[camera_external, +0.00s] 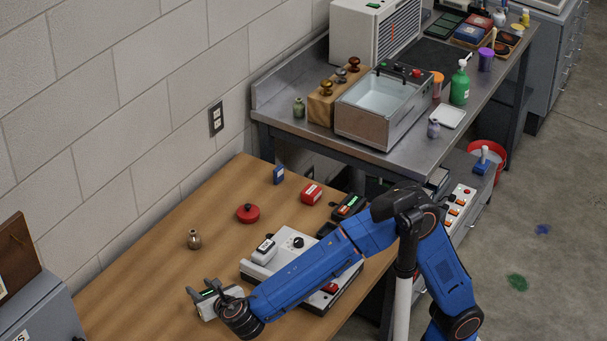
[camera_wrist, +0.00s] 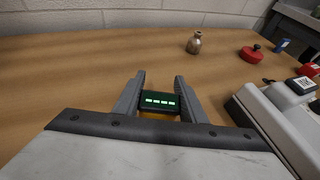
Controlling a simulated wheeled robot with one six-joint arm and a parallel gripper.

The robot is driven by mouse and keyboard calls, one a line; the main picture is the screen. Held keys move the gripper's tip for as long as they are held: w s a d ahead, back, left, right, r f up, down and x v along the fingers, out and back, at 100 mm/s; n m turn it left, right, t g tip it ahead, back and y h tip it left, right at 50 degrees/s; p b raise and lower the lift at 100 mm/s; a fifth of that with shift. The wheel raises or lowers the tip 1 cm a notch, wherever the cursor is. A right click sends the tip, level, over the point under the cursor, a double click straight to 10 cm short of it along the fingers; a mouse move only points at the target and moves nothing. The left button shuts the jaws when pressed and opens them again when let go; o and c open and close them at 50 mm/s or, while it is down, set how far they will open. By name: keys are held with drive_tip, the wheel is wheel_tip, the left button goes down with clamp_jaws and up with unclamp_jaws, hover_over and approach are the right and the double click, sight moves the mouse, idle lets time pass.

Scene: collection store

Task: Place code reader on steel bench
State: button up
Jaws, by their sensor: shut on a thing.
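My gripper (camera_external: 202,288) is over the front left part of the wooden table, shut on a small dark device with a lit green display (camera_external: 208,293), which I take to be the code reader. In the wrist view the device (camera_wrist: 160,102) sits between the two fingers (camera_wrist: 160,77), display facing the camera, with some yellow below it. The fingers hide its sides, and its height above the wood is hard to tell. The steel bench (camera_external: 412,151) stands beyond the table at the upper right of the outside view, away from my gripper.
The steel bench holds a glass-topped basin (camera_external: 375,122), wooden block (camera_external: 322,108), green bottle (camera_external: 460,86), white tray (camera_external: 447,116) and a white cabinet (camera_external: 352,38). The wooden table (camera_external: 150,260) bears a small vase (camera_external: 194,239), red lidded pot (camera_external: 248,213) and grey-white apparatus (camera_external: 290,240).

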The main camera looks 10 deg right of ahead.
wheel_tip(320, 180, up, 9)
drive_tip(key=w+d+r+n+y, duration=0.1)
drive_tip(key=w+d+n+y, duration=0.1)
drive_tip(key=w, duration=2.2)
drive_tip(key=w+d+r, duration=0.1)
drive_tip(key=w+d, duration=0.2)
drive_tip(key=w, duration=0.3)
drive_tip(key=w+d+r+n+g+y, duration=0.1)
drive_tip(key=w+d+r, duration=0.1)
drive_tip(key=w+d, duration=0.2)
drive_tip(key=w+d+r+g, duration=0.1)
drive_tip(key=w+d+r, duration=0.1)
drive_tip(key=w, duration=0.8)
drive_tip(key=shift+d+y, duration=0.3)
drive_tip(key=shift+d, duration=0.55)
drive_tip(key=shift+a, duration=0.1)
